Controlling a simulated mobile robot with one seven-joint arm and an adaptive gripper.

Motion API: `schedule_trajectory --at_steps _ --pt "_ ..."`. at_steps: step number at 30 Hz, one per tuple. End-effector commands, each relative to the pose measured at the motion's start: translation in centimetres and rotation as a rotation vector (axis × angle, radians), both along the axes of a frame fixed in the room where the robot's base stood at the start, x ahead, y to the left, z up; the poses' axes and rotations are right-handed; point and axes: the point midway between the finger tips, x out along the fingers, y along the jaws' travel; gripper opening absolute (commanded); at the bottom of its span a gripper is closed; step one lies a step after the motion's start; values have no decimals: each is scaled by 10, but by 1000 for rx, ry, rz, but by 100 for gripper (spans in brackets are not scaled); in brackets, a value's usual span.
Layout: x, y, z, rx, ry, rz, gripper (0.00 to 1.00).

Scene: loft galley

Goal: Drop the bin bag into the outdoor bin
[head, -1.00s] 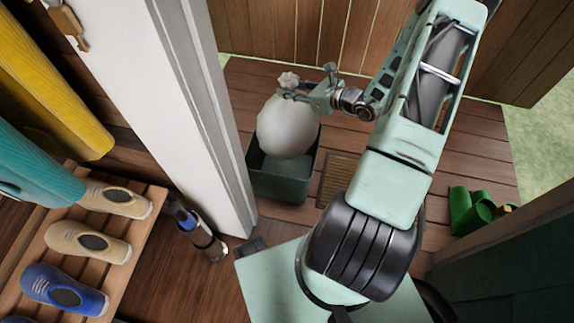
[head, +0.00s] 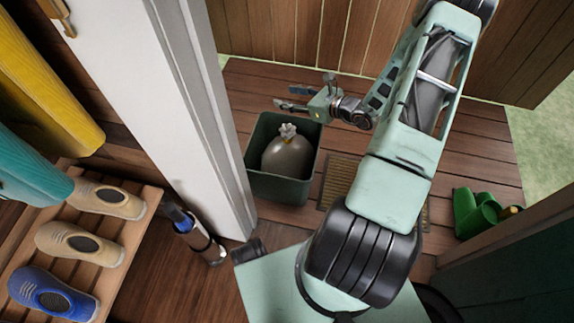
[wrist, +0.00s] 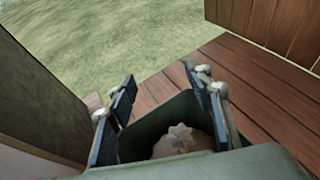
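The bin bag (head: 287,156) is a pale grey, tied sack. It sits upright inside the dark green outdoor bin (head: 278,190), with its knotted top near rim height. The bin stands open on the wooden deck just beyond the doorway. My gripper (head: 285,98) is open and empty above the bin's far rim, apart from the bag. In the wrist view my gripper's two fingers (wrist: 160,105) are spread wide, with the bag's knot (wrist: 178,138) and the bin's rim (wrist: 152,128) below and between them. The bag's lower part is hidden by the bin walls.
A white door frame (head: 205,110) stands left of the bin. A doormat (head: 338,180) lies to its right, partly behind my arm. Green boots (head: 474,212) stand at the deck's right. A shoe rack (head: 140,222) and a handheld vacuum-like object (head: 197,237) are at left.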

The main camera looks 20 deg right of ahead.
Motion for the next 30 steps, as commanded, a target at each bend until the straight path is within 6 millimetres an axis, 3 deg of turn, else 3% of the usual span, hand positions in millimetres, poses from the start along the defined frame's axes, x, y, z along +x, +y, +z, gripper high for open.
schedule_trajectory --at_steps 11,24,30 --pt "-10 -7 3 -1 5 -2 47" --pt "-78 -48 37 -1 2 -3 47" --pt "-93 -57 45 -1 0 -2 47"
